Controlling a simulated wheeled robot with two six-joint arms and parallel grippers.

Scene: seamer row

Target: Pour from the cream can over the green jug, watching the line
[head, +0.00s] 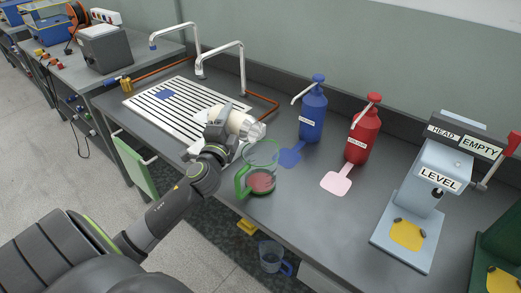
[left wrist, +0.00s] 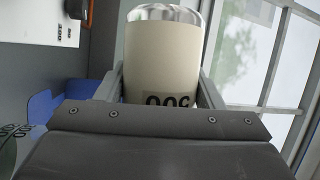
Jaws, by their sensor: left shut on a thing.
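My left gripper (head: 222,127) is shut on the cream can (head: 240,122). The can is tipped far over, its shiny metal end pointing right, above and behind the green jug (head: 241,184). The jug is clear with a green handle and rim, stands upright near the bench's front edge, and shows reddish contents low inside. No stream is visible between can and jug. In the left wrist view the cream can (left wrist: 162,60) sits between the fingers, with a partly hidden dark label. I cannot make out a line on the jug. My right gripper is not in view.
A blue pump bottle (head: 313,118) and a red pump bottle (head: 363,135) stand behind the jug, with a blue and a pink paddle shape before them. A slotted drainer (head: 150,105) lies left. A machine marked LEVEL (head: 440,180) stands right. A blue-handled jug (head: 270,257) is below the bench edge.

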